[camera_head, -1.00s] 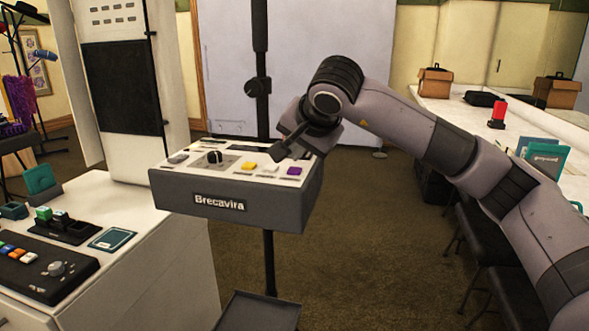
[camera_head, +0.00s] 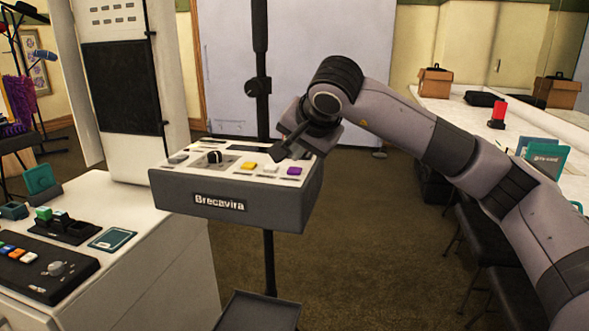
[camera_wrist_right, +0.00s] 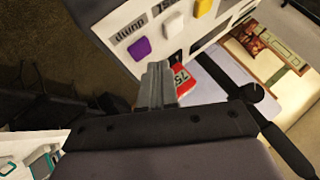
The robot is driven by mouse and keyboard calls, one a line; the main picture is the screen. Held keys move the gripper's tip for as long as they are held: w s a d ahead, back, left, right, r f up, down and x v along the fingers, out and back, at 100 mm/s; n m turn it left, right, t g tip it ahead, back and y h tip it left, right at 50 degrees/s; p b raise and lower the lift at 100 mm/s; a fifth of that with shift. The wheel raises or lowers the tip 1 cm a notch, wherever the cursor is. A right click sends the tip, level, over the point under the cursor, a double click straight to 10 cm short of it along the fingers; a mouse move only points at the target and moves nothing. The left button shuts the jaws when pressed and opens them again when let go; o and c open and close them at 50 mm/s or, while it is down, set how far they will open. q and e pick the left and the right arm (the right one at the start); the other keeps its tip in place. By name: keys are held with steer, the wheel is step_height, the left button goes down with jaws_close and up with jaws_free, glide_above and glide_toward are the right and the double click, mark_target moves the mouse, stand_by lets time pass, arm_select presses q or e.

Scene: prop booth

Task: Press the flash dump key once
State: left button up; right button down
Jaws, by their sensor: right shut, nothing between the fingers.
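A grey console box (camera_head: 200,203) on a stand has a white top with a knob (camera_head: 214,157) and several keys: yellow (camera_head: 248,166), white (camera_head: 271,169) and purple (camera_head: 293,171). In the right wrist view the label next to the purple key (camera_wrist_right: 139,48) reads "dump". The white key there is (camera_wrist_right: 172,25). My right gripper (camera_head: 276,154) is shut and empty over the console's right part, behind the white and purple keys. In the wrist view its tips (camera_wrist_right: 157,70) partly hide a red lettered piece (camera_wrist_right: 184,79). I cannot tell whether they touch anything. My left gripper is not seen.
A long table with boxes (camera_head: 435,80) runs along the right. Carpet between is open.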

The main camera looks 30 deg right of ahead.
mark_target(297, 171)
steer(key=shift+f, duration=0.15)
steer(key=shift+f, duration=0.3)
steer(key=shift+f+b, duration=0.45)
steer(key=shift+b, duration=0.1)
stand_by(0.4)
stand_by(0.4)
steer(key=shift+r+p, duration=0.7)
steer(key=shift+r, duration=0.15)
step_height(297, 171, up, 5)
steer(key=p, duration=0.4)
steer(key=shift+r+p, duration=0.1)
steer(key=shift+p, duration=0.2)
